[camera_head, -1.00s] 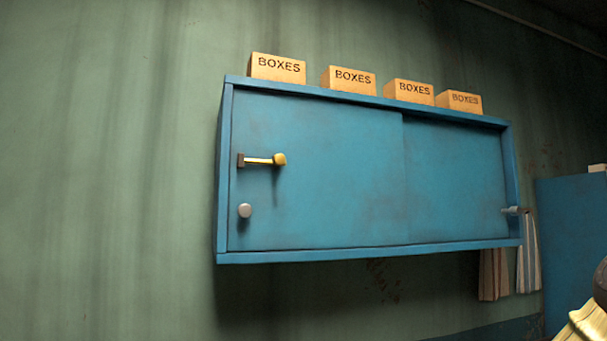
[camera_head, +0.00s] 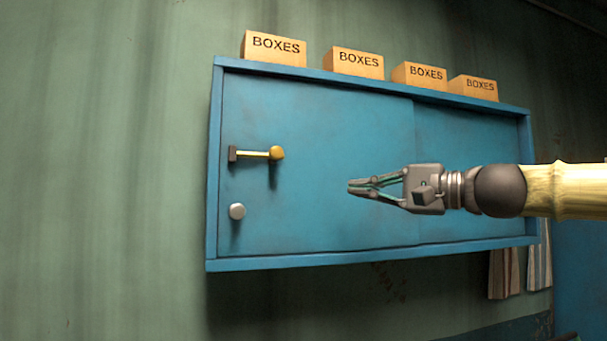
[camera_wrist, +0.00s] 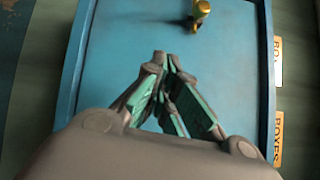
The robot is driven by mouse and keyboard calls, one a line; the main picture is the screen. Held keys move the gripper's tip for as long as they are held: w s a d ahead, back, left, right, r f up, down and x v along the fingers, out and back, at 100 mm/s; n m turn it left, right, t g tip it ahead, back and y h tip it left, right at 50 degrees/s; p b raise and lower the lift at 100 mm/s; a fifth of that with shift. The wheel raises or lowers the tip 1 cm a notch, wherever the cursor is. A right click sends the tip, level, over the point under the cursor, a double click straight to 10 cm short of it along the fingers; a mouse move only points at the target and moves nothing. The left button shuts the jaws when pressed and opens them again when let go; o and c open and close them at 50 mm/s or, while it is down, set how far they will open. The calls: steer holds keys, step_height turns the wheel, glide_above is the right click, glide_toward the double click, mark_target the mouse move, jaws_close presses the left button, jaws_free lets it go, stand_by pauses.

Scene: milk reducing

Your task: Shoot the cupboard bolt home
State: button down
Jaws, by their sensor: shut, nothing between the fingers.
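The blue cupboard (camera_head: 330,165) hangs on the wall with its sliding doors shown. The bolt (camera_head: 257,154) is at the upper left of the left door, a brass rod with a yellow knob at its right end and a dark bracket at its left end. In the wrist view the bolt's knob (camera_wrist: 202,8) shows at the top edge, partly cut off. A round silver knob (camera_head: 237,211) is below the bolt. My gripper (camera_head: 350,187) is shut and empty in front of the cupboard, right of the bolt and slightly lower, apart from it. It points left.
Several boxes (camera_head: 273,48) stand on top of the cupboard. Papers or books (camera_head: 505,273) hang below its right end. The space between my gripper and the bolt is clear.

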steer(key=shift+y, duration=0.5)
steer(key=r, duration=0.1)
steer(key=s+r, duration=0.1)
steer(key=r, duration=0.1)
steer(key=s+d+r, duration=0.1)
steer(key=shift+r, duration=0.15)
steer(key=p, duration=0.4)
glide_toward(286, 159)
steer(key=w+a, duration=0.2)
steer(key=w, duration=0.1)
steer(key=shift+s+a+r, duration=0.15)
steer(key=shift+s+a, duration=0.05)
steer(key=shift+a, duration=0.2)
steer(key=shift+s+a+r, duration=0.15)
steer(key=shift+s+a, duration=0.05)
steer(key=shift+a, duration=0.25)
steer(key=shift+s+a+r+p, duration=0.1)
steer(key=shift+s+a+p, duration=0.1)
steer(key=shift+a+p, duration=0.35)
steer(key=shift+a, duration=0.15)
steer(key=shift+s, duration=0.1)
